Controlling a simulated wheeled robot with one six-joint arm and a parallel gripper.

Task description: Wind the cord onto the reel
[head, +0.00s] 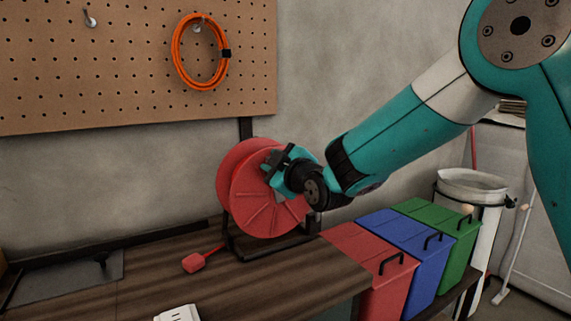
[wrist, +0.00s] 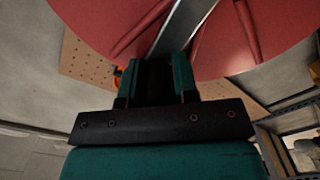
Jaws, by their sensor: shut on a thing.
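The red reel (head: 250,215) stands upright in a black frame (head: 240,245) on the wooden bench. A red cord end with a red plug (head: 195,263) lies on the bench at the reel's lower left. My gripper (head: 272,167) is at the upper part of the reel's front face. In the wrist view the red face fills the top, and a grey metal crank arm (wrist: 185,25) runs across it to between the fingers of my gripper (wrist: 157,75). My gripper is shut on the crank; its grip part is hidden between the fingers. The cord wound inside the reel is not visible.
An orange cord coil (head: 177,65) hangs on the pegboard (head: 110,60) above. Red (head: 352,247), blue (head: 395,233) and green (head: 430,218) bins stand right of the bench. A white object (head: 177,313) lies at the bench's front edge. The middle of the bench (head: 270,285) is clear.

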